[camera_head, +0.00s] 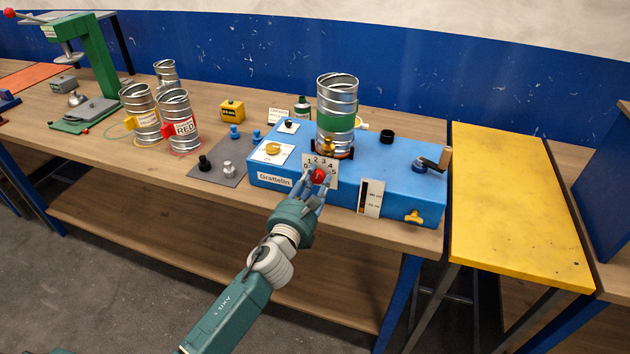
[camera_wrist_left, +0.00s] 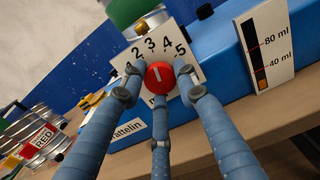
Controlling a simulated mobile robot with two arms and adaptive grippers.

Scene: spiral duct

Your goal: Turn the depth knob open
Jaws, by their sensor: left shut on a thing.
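The lower dial numbers and some of the lettering under the knob are hidden by fingers. My left gripper (camera_head: 316,184) has its three blue fingers closed around the knob, shown also in the left wrist view (camera_wrist_left: 160,88). My right gripper is in neither view.
A metal can with a green band (camera_head: 337,110) stands on the machine behind the dial. A crank (camera_head: 430,163), a yellow tap (camera_head: 414,217) and a level gauge (camera_head: 371,198) are to the right. Several cans stand left. A yellow table (camera_head: 515,205) is at right.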

